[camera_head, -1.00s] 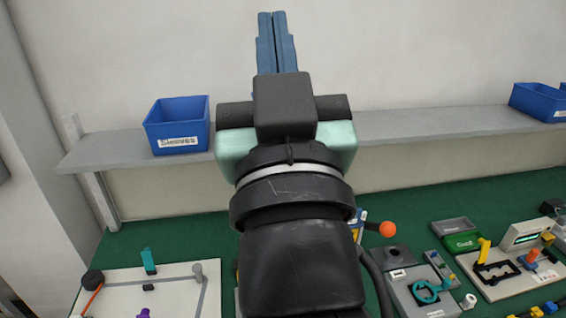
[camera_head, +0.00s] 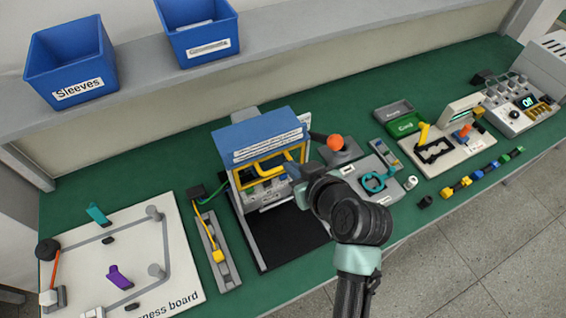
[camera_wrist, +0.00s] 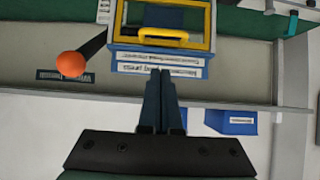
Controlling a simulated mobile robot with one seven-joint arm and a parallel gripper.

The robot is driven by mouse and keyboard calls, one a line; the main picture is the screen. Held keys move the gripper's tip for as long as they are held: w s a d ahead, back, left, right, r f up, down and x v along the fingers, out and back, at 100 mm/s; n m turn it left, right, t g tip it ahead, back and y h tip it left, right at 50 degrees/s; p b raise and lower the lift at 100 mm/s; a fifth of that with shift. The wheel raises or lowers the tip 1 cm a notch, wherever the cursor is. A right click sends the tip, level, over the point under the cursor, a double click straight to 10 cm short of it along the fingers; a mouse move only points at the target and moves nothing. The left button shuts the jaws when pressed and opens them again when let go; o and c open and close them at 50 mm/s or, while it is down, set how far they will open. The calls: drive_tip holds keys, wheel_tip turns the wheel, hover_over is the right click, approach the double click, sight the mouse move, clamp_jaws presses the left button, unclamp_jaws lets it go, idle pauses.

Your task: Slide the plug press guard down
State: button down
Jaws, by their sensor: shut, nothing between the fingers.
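The plug press stands mid-table under a blue hood (camera_head: 262,135) with white labels. Its guard is a yellow frame with a yellow handle (camera_head: 268,170), at the front just below the hood. In the wrist view the guard frame (camera_wrist: 211,25) is at the top, with its handle (camera_wrist: 163,40) across it and the labelled blue hood edge (camera_wrist: 190,71) below. My gripper (camera_head: 294,173) is in front of the press at its right side, shut and empty. In the wrist view the fingertips (camera_wrist: 160,73) overlap the hood edge, apart from the handle in the picture. My wrist hides part of the press's right side.
A lever with an orange ball (camera_head: 334,142) stands right of the press, close to my arm. A yellow plug on a grey strip (camera_head: 218,256) and a harness board (camera_head: 180,270) lie left. Blue bins (camera_head: 70,65) sit on the shelf above. A black mat (camera_head: 285,235) lies before the press.

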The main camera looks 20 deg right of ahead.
drive_tip(key=w+f+p, duration=0.2)
drive_tip(key=w+f, duration=0.2)
drive_tip(key=f, duration=0.2)
drive_tip(key=shift+w+f, duration=0.25)
drive_tip(key=shift+w, duration=0.05)
wheel_tip(320, 180, down, 11)
drive_tip(key=b, duration=1.1)
drive_tip(key=shift+s+a, duration=0.1)
